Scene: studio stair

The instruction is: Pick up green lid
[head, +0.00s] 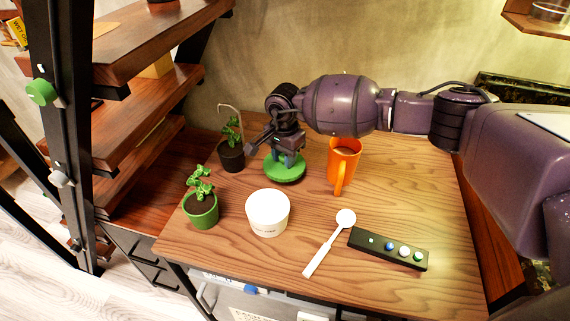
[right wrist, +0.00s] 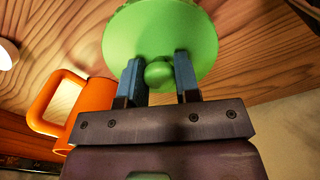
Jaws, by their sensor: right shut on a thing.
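The green lid (head: 285,171) is a round disc with a small knob, at the back middle of the wooden table in the head view. In the right wrist view the lid (right wrist: 160,35) fills the top middle. My right gripper (right wrist: 160,72) is shut on the lid's knob, one blue finger on each side. In the head view my right gripper (head: 287,158) points down onto the lid. I cannot tell whether the lid touches the table. My left gripper is not in view.
An orange mug (head: 343,162) stands close right of the lid. A white tub (head: 267,212) stands in front, with green-potted (head: 201,207) and dark-potted (head: 231,155) plants at left. A white spoon (head: 328,244) and black strip (head: 388,249) lie front right. Wooden shelves (head: 150,130) rise at left.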

